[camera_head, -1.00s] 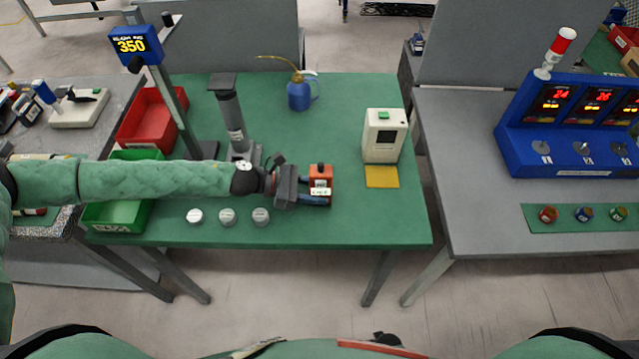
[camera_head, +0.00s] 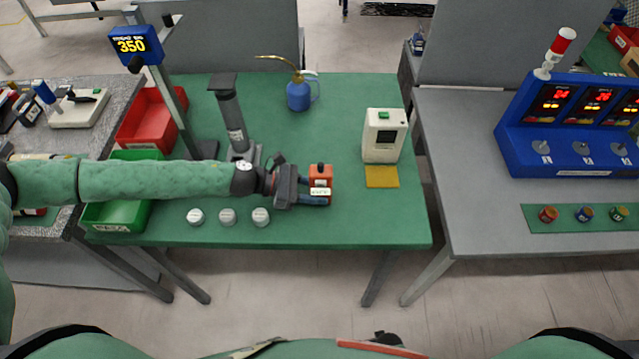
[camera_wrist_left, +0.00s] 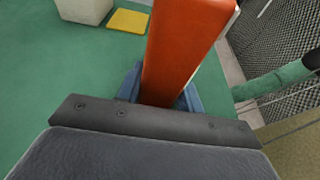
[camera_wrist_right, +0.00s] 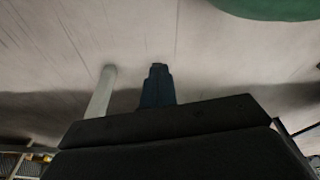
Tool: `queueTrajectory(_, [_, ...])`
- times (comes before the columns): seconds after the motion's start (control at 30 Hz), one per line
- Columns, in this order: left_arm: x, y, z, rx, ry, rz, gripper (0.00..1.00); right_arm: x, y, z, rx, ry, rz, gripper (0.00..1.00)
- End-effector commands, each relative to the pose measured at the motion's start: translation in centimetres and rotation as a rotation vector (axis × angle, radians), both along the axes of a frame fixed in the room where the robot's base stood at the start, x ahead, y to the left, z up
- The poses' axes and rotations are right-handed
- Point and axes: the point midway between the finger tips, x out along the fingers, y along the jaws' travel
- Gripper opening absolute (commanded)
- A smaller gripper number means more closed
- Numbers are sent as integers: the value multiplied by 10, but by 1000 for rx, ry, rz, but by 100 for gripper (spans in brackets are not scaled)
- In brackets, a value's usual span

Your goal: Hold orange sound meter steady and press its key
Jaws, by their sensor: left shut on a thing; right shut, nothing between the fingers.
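The orange sound meter (camera_head: 320,173) is a small upright orange block with a dark key on top and a white label on its front. It stands on or just above the green table; I cannot tell which. My left gripper (camera_head: 316,198) reaches in from the left and is shut on the meter's body. In the left wrist view the meter (camera_wrist_left: 182,45) rises between the blue fingers, its key out of sight. My right gripper (camera_wrist_right: 158,85) is shut and empty over bare floor. It does not show in the head view.
On the green table (camera_head: 350,225) stand a white box with a green button (camera_head: 382,138), a yellow pad (camera_head: 381,177), a blue oil can (camera_head: 299,95) and a grey press (camera_head: 232,120). Silver discs (camera_head: 227,216) lie near the front edge. The table's front right is clear.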

Motion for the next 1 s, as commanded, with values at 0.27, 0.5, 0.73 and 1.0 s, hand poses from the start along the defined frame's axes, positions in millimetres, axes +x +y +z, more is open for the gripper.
queueTrajectory(0.27, [0, 0, -1, 1, 0, 1, 24, -14, 3, -3, 3, 13, -1, 0])
queueTrajectory(0.5, [0, 0, 0, 1, 0, 1, 24, -9, 3, 3, 10, -11, -6, 0])
queueTrajectory(0.73, [0, 0, 0, 1, 0, 1, 24, 43, 11, 52, 78, -186, -51, 0])
queueTrajectory(1.0, [0, 0, -1, 1, 0, 1, 24, 101, 40, 140, 235, -423, -109, 0])
